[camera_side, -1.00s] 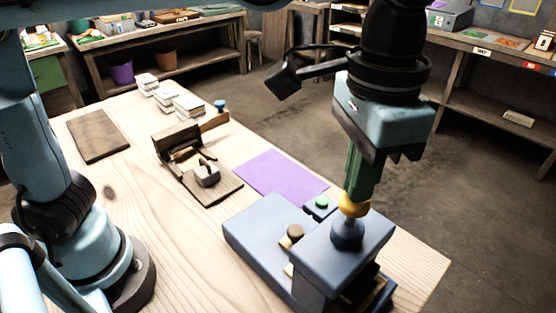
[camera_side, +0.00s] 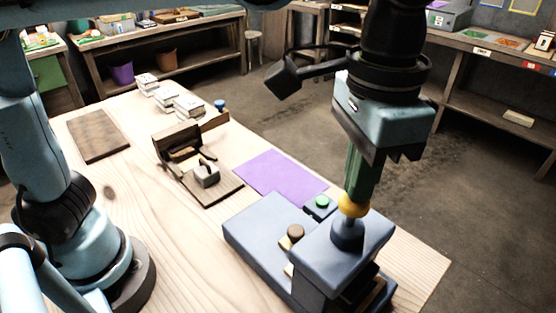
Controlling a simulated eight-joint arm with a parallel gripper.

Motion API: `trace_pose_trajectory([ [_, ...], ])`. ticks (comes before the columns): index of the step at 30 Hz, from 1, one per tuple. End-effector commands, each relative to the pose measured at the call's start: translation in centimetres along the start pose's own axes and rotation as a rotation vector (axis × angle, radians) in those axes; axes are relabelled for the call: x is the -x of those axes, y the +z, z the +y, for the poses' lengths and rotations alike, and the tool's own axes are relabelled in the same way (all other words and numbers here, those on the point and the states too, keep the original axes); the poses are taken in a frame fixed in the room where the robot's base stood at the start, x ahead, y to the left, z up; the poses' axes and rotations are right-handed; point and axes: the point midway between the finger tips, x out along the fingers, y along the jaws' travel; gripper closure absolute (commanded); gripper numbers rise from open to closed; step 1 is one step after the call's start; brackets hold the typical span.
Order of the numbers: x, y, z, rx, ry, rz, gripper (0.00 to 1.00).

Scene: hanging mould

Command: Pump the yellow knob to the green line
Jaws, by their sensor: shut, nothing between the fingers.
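The yellow knob (camera_side: 353,205) stands on top of a blue-grey post on the blue-grey machine (camera_side: 262,235) at the front right of the table. My gripper (camera_side: 355,192) points down with its green fingers shut and empty. The fingertips are right at the top of the knob and appear to touch it. A green button or cap (camera_side: 322,202) sits on a small block behind the machine's raised part. I cannot make out a green line on the machine from this side.
A purple mat (camera_side: 280,177) lies behind the machine. A wooden fixture with a grey handle (camera_side: 206,174), stacked white blocks (camera_side: 186,107) and a brown board (camera_side: 97,135) are farther left.

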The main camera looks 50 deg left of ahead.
Motion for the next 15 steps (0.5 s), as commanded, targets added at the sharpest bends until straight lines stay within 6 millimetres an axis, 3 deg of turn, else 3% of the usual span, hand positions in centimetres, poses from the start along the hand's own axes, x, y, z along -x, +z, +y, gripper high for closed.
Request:
trace_pose_trajectory([
  [8, 0.4, 0.0, 0.0, 0.0, 0.0, 0.0, 1.0],
  [15, 2.9, 0.0, 0.0, 0.0, 0.0, 0.0, 1.0],
])
